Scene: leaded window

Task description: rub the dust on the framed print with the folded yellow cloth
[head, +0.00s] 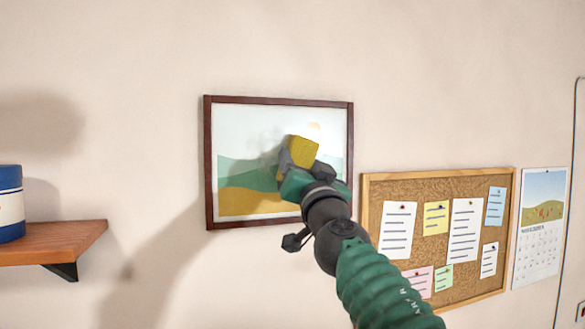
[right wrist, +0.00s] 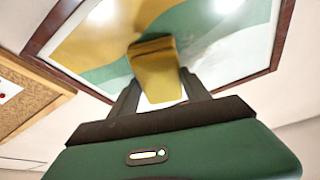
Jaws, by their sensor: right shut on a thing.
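The framed print (head: 240,165) hangs on the wall in a dark brown frame, with a pale sky, green and ochre bands and a small sun. A greyish smudge of dust or shadow shows around its middle; I cannot tell which. My right gripper (head: 298,160) is in front of the print, shut on the folded yellow cloth (head: 303,151). In the right wrist view the cloth (right wrist: 156,75) sits between the two dark fingers, its far end at the print (right wrist: 110,60). Whether it touches the surface I cannot tell. The left gripper is not in view.
A cork board (head: 425,220) with pinned notes hangs right of the print, below its level. A calendar (head: 540,228) hangs beyond it. A wooden shelf (head: 55,243) with a blue tin (head: 10,203) is at the left. The wall above the print is bare.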

